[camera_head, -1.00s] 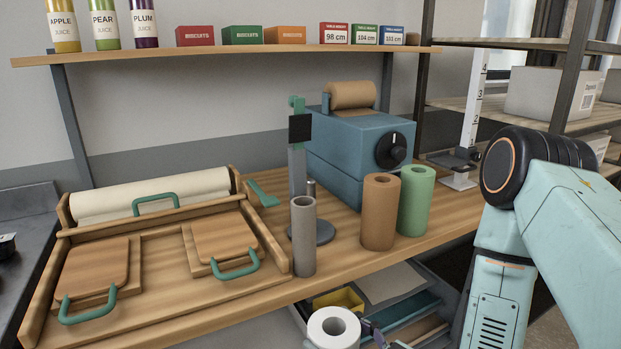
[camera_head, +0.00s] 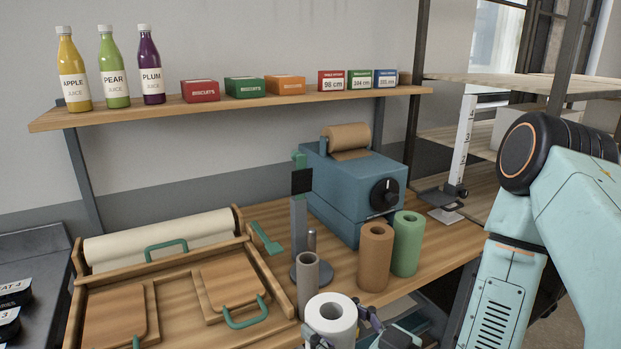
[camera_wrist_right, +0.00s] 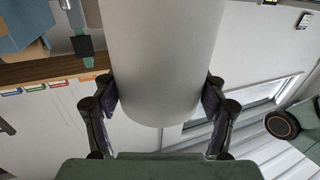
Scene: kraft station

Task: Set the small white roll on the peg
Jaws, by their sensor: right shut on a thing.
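The small white roll (camera_head: 345,325) is upright at the bottom middle of the head view, its open core showing on top. My right gripper (camera_wrist_right: 162,95) is shut on it, one finger on each side in the right wrist view, where the white roll (camera_wrist_right: 160,60) fills the upper middle. In the head view, the roll is at the counter's front edge, held up. The grey tube hides part of the base. My left gripper is not in view.
A grey tube (camera_head: 307,283) stands between the roll and the peg. Brown (camera_head: 375,258) and green (camera_head: 407,245) rolls stand to the right, before a blue machine (camera_head: 350,190). A wooden tray (camera_head: 180,270) with lidded boxes fills the left. Juice bottles and boxes line the shelf (camera_head: 230,103).

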